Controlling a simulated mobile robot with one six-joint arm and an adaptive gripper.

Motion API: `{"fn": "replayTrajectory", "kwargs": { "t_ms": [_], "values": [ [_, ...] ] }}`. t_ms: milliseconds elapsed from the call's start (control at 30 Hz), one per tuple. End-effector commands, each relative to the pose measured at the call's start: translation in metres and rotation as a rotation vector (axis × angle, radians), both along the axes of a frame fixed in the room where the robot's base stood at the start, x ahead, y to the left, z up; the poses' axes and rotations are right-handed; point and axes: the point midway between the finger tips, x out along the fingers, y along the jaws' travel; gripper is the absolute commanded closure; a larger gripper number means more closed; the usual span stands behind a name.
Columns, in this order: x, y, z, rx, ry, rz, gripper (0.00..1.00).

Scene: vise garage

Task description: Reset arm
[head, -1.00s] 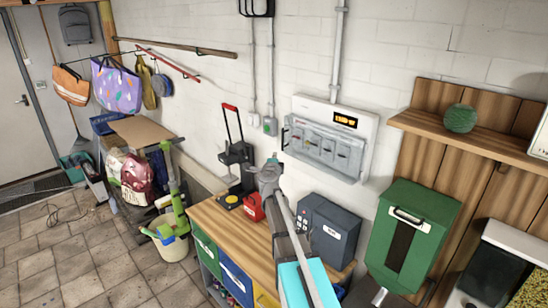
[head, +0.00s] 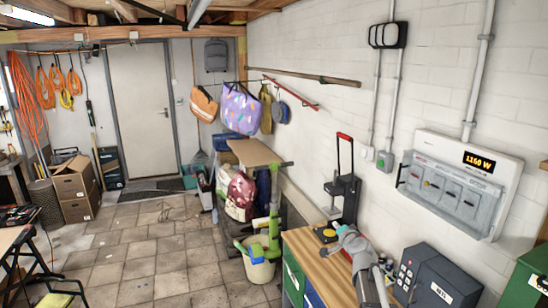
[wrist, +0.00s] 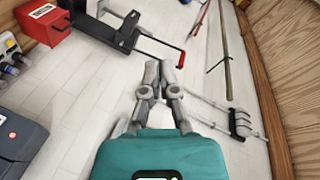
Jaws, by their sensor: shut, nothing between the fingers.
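My gripper (wrist: 160,72) shows in the wrist view with its two grey fingers together and nothing between them. It is in the air, with the white wall behind it and no contact visible. In the head view part of my grey arm (head: 360,255) reaches over the wooden workbench (head: 308,262) at the lower right. The fingertips are hard to make out there.
A dark grey safe (head: 432,280) stands right of my arm. A grey electrical panel (head: 445,195) reading 1160 W is on the wall. A black stand with a red handle (head: 344,180) stands at the bench's far end. The tiled floor (head: 150,250) is largely clear.

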Motion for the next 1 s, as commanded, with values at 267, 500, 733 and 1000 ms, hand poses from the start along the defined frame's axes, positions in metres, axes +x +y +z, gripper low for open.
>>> {"fn": "replayTrajectory", "kwargs": {
  "t_ms": [267, 500, 733, 1000],
  "values": [
    [-0.068, 0.063, -0.108, -0.264, 0.261, 0.309, 1.0],
    [-0.142, 0.083, -0.195, -0.479, 0.541, 0.518, 1.0],
    [-0.22, 0.075, -0.263, -0.664, 0.846, 0.658, 1.0],
    [-0.284, 0.056, -0.296, -0.792, 1.117, 0.72, 1.0]
  ]
}}
